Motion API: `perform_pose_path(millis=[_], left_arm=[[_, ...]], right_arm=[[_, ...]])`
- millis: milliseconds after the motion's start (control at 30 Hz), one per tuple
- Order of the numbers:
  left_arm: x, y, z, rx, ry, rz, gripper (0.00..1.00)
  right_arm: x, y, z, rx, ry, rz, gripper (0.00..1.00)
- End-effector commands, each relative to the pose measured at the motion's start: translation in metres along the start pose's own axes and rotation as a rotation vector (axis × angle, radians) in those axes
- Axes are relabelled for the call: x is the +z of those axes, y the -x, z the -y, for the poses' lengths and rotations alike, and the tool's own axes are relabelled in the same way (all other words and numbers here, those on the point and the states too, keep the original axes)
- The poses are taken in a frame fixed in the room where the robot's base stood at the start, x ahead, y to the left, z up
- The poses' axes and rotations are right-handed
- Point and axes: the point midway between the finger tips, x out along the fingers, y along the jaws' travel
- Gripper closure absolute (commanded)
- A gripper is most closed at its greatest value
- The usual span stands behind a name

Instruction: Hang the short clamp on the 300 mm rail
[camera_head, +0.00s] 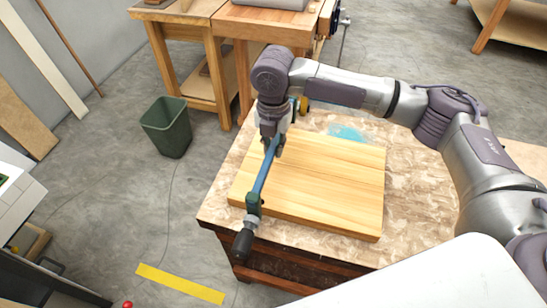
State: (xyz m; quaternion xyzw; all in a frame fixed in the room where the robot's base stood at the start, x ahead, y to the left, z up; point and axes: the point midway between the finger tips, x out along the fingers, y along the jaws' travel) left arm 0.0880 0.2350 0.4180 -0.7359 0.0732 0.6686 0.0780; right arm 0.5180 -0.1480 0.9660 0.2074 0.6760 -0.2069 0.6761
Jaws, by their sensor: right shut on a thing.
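A clamp (264,172) with a blue bar, a dark green jaw and a black handle is in view; I cannot tell its length class. My right gripper (275,143) is shut on the clamp's bar near its far end. The clamp slants over the left edge of a pale glued wood panel (325,185), its handle pointing to the lower left past the bench edge. I cannot tell whether the clamp touches the panel. I cannot make out the 300 mm rail. My left gripper is not in view.
The panel lies on a workbench (415,215) with a blue smear (347,133) behind it. A green bin (167,127) stands on the floor to the left. Wooden benches (265,25) stand behind. Yellow tape (180,284) marks the floor in front. Open floor lies left of the bench.

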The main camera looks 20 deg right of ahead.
Motion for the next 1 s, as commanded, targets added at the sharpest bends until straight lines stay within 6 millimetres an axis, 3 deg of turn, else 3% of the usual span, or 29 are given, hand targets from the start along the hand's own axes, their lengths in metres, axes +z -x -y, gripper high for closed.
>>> perform_pose_path(millis=[267, 1000], left_arm=[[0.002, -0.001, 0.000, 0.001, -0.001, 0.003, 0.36], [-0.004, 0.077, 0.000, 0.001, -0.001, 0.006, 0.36]], right_arm=[[0.000, 0.044, -0.001, 0.003, -0.001, 0.001, 1.00], [0.000, 0.107, 0.000, 0.001, -0.001, -0.001, 1.00]])
